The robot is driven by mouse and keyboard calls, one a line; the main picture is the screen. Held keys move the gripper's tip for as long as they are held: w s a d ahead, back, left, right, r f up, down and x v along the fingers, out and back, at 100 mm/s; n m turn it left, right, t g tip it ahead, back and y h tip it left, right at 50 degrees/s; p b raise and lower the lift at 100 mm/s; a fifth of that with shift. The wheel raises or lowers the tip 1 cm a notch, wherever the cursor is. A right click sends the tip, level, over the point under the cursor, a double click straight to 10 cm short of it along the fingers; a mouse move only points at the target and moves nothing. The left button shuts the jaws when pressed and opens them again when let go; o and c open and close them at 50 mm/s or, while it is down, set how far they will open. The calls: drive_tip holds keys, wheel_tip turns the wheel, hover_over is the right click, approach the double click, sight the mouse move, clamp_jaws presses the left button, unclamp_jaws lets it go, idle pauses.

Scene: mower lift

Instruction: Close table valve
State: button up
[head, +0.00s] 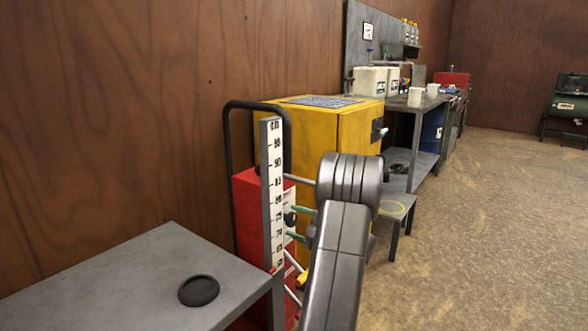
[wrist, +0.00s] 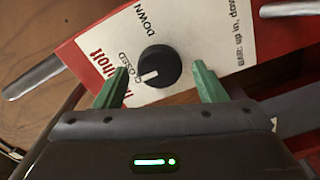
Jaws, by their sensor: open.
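The valve is a round black knob (wrist: 158,66) on a white panel (wrist: 205,35) of a red unit, labelled DOWN and CLOSED. Its white mark points to the lower left in the wrist view, nearer to CLOSED than to DOWN. My gripper (wrist: 161,70) is open, with one green finger on each side of the knob and a visible gap at each side. The head view shows my green fingers (head: 302,223) at the red unit (head: 249,212), where the knob is partly hidden. I cannot tell whether the fingertips reach around the knob in depth.
An upright cm scale (head: 272,190) stands close to my gripper. A grey table (head: 120,285) with a black round pad (head: 198,290) is at front left. A yellow cabinet (head: 310,130) and a workbench (head: 405,105) stand behind. The floor (head: 480,220) to the right is clear.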

drive_tip(key=m+p, duration=0.1)
drive_tip(key=p, duration=0.1)
drive_tip(key=m+p, duration=0.1)
drive_tip(key=p, duration=0.1)
drive_tip(key=m+p, duration=0.1)
drive_tip(key=m, duration=0.1)
drive_tip(key=shift+r+p, duration=0.25)
drive_tip(key=shift+p, duration=0.15)
drive_tip(key=m+p, duration=0.3)
drive_tip(key=p, duration=0.2)
drive_tip(key=shift+r, duration=0.1)
drive_tip(key=m+p, duration=0.5)
drive_tip(key=p, duration=0.1)
drive_tip(key=shift+w+d+p, duration=0.1)
drive_tip(key=shift+p, duration=0.25)
drive_tip(key=shift+m+p, duration=0.9)
drive_tip(key=shift+p, duration=0.15)
drive_tip(key=shift+f, duration=0.2)
